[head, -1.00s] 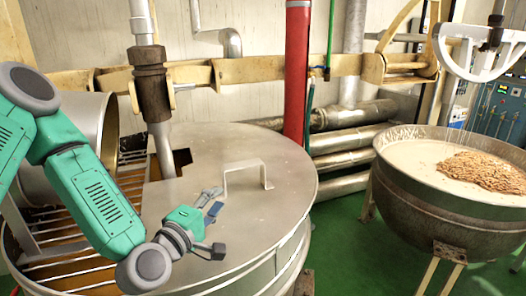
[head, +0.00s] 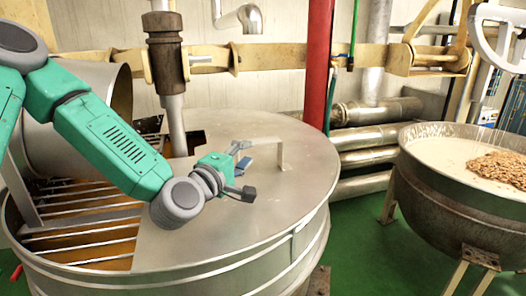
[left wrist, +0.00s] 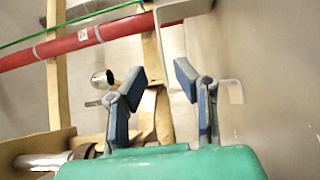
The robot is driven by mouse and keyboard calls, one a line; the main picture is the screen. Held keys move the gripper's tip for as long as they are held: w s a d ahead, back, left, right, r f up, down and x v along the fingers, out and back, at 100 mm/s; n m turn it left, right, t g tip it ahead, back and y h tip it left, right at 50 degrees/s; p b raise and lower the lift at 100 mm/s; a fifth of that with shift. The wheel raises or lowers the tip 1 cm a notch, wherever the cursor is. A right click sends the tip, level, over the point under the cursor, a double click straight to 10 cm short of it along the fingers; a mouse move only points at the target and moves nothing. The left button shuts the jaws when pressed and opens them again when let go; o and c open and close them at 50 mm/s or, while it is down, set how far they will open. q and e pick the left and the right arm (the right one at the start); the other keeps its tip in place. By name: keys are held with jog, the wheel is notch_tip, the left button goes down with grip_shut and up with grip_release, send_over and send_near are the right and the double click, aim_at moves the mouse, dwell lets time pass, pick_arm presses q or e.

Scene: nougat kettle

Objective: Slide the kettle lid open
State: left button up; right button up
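The kettle lid (head: 220,235) is a flat grey metal plate covering the right part of the round kettle (head: 285,265). A raised bracket handle (head: 283,154) stands on the lid. My left gripper (head: 244,155), on a green arm, is over the lid just left of the handle, its fingertips pointing towards it. In the left wrist view its two blue-padded fingers (left wrist: 162,75) are apart with nothing held between them. A pale bent strip beside the right finger appears to be the handle (left wrist: 236,92). Contact with it cannot be told. My right gripper is not in view.
The kettle's uncovered left side shows a metal grate (head: 85,225) over amber contents. A vertical pipe (head: 170,85) stands behind the lid. A red pipe (head: 318,65) rises behind the kettle. A bowl of nuts and pale mix (head: 440,195) stands at right.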

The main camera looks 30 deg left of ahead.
aim_at(258, 140)
pick_arm(q)
jog(key=w, duration=0.2)
jog(key=w+a, duration=0.1)
jog(key=w, duration=0.1)
jog(key=w+a, duration=0.1)
jog(key=w, duration=0.1)
jog(key=shift+a+f, duration=0.25)
jog(key=shift+f, duration=0.15)
jog(key=shift+w+d+r, duration=0.1)
jog(key=shift+w+d, duration=0.15)
jog(key=shift+w, duration=0.3)
jog(key=shift+w+d+r, duration=0.1)
jog(key=shift+w+d, duration=0.15)
jog(key=shift+w, duration=0.3)
jog(key=shift+w+d+r, duration=0.15)
jog(key=shift+w+d, duration=0.05)
jog(key=shift+d, duration=0.3)
jog(key=shift+a, duration=0.35)
grip_shut()
jog(key=shift+a+f, duration=0.2)
jog(key=shift+a, duration=0.1)
